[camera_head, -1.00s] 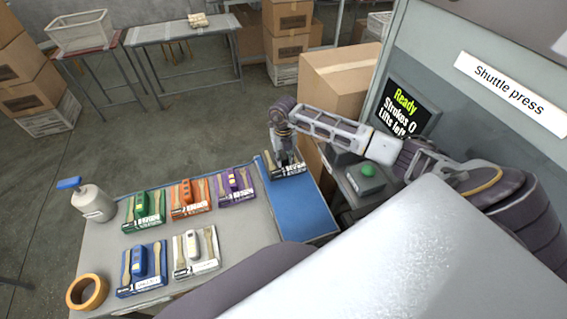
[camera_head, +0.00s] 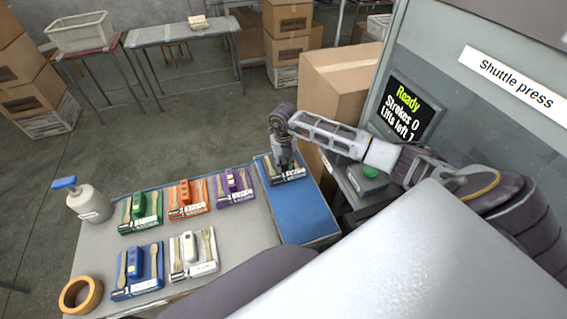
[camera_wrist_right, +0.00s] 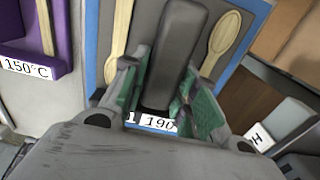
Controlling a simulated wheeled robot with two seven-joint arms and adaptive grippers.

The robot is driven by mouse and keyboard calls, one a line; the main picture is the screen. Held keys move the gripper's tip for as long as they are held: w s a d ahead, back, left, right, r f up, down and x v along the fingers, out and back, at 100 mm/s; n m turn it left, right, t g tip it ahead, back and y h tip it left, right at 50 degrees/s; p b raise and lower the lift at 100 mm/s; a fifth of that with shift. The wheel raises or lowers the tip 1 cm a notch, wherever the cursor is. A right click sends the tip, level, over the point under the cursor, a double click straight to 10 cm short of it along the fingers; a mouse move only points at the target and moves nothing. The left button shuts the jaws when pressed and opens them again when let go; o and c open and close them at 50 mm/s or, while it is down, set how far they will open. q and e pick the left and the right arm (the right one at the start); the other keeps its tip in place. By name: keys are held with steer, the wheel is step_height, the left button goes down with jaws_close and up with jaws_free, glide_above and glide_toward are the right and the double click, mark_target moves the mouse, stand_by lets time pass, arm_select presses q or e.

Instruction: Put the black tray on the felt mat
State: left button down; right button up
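The black tray (camera_head: 287,174), with light wooden spoons in it, is at the far end of the blue felt mat (camera_head: 303,212) and appears to rest on it. In the right wrist view the tray (camera_wrist_right: 222,17) has a raised dark handle, spoons on both sides and a label reading 190. Blue mat shows along its edges. My right gripper (camera_head: 285,160) is over the tray. In the wrist view its green-padded fingers (camera_wrist_right: 165,90) are closed about the handle from both sides. My left gripper is not in view.
Green (camera_head: 140,211), orange (camera_head: 188,199), purple (camera_head: 235,187), blue (camera_head: 137,271) and white (camera_head: 193,254) trays stand left of the mat. A bottle (camera_head: 88,203) and tape roll (camera_head: 80,294) are at the table's left. The press (camera_head: 480,130) and a green button (camera_head: 370,171) are at right.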

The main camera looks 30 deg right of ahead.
mark_target(284, 160)
steer(key=o, duration=0.3)
steer(key=shift+r, duration=0.15)
steer(key=shift+r+p, duration=0.7)
steer(key=shift+r, duration=0.2)
steer(key=shift+r+p, duration=0.4)
steer(key=shift+r, duration=0.2)
steer(key=shift+r+p, duration=1.4)
steer(key=shift+r, duration=0.85)
steer(key=shift+r+p, duration=1.3)
steer(key=shift+r, duration=0.95)
